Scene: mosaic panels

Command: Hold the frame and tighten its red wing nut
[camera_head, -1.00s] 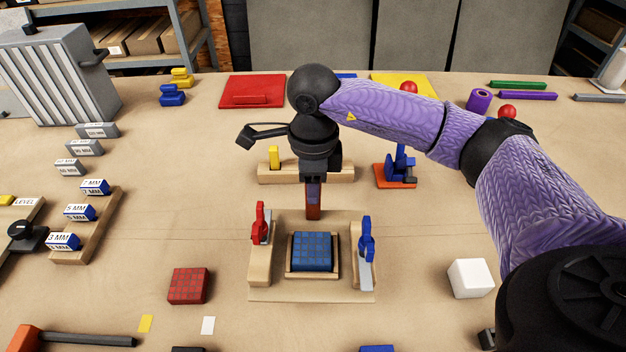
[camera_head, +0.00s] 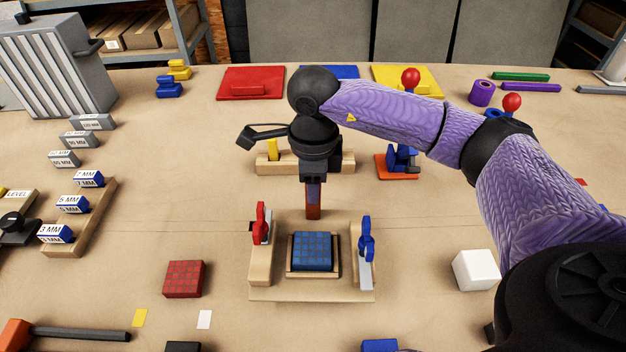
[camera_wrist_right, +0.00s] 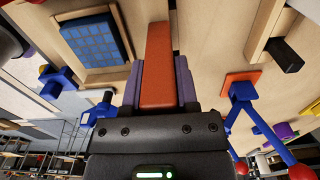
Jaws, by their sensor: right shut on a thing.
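The wooden frame (camera_head: 312,294) is at the centre front in the head view, around a blue tiled square (camera_head: 312,251). A red wing-shaped piece (camera_head: 261,223) stands upright on its left block and a blue one (camera_head: 366,239) on its right block. My right gripper (camera_head: 313,196) points down at the frame's back edge, shut on an orange-red bar (camera_head: 313,212). In the right wrist view, the gripper (camera_wrist_right: 159,85) grips this bar (camera_wrist_right: 158,50) beside the blue square (camera_wrist_right: 97,40). The bar's join to the frame is unclear. My left gripper is not in view.
A red tiled square (camera_head: 184,279) lies left of the frame and a white cube (camera_head: 475,270) right of it. Behind are a wooden block (camera_head: 280,166) and an orange-based stand (camera_head: 396,170). Size-marked blocks line the left. Bare table shows on both sides.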

